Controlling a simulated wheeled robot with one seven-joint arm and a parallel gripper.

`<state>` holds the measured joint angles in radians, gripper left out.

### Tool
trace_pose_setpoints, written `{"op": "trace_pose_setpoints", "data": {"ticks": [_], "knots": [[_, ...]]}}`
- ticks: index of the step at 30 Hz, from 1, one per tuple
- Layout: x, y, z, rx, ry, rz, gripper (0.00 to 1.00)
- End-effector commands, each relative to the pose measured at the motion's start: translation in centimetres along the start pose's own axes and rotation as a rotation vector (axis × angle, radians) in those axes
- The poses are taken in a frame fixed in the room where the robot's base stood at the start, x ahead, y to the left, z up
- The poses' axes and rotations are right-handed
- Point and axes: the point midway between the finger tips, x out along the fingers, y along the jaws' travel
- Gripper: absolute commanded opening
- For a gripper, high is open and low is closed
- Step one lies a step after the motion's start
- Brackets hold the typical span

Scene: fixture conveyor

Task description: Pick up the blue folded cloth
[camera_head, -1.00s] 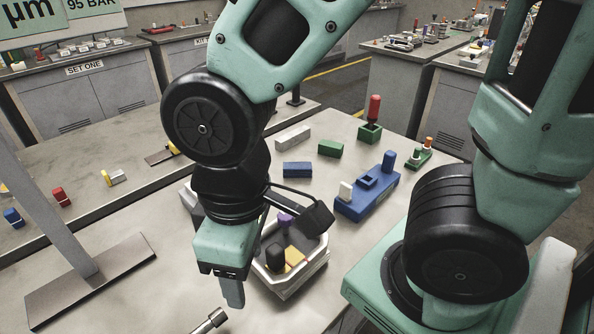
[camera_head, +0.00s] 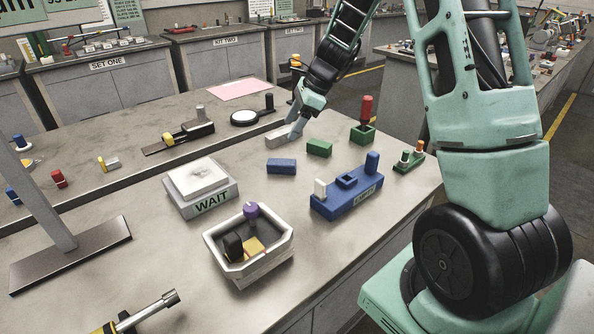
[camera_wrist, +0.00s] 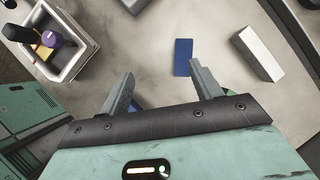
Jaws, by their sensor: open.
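A small blue rectangular piece (camera_head: 281,166) lies flat on the table; it looks more like a block than a cloth, and I cannot make out folds. In the wrist view the blue piece (camera_wrist: 183,56) lies beyond my fingertips, nearer the right finger. My gripper (camera_head: 296,126) is above the far part of the table, behind the blue piece and close to a grey block (camera_head: 277,135). In the wrist view my gripper (camera_wrist: 161,76) has its fingers wide apart with nothing between them.
A green block (camera_head: 319,148) and a blue fixture with pegs (camera_head: 334,205) stand right of the blue piece. A white bin (camera_head: 218,257) holding several items and a WAIT box (camera_head: 218,203) are to the left. Bare table lies before the blue piece.

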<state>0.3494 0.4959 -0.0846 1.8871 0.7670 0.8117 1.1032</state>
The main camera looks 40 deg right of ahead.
Motion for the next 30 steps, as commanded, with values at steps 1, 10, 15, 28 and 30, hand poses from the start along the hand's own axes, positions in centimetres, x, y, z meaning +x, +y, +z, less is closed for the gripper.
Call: {"op": "trace_pose_setpoints", "data": {"ticks": [1,10,15,28,30], "knots": [[-0.3,-1.5,-1.9,0.091,-0.006,-0.025,0.64],[1.1,-3.5,-4.4,0.233,-0.019,-0.060,0.64],[4.7,-3.7,-4.3,0.230,-0.018,-0.059,0.64],[10.9,-4.2,-4.2,0.227,-0.019,-0.062,0.64],[11.2,-4.2,-4.2,0.226,-0.018,-0.062,0.64]]}}
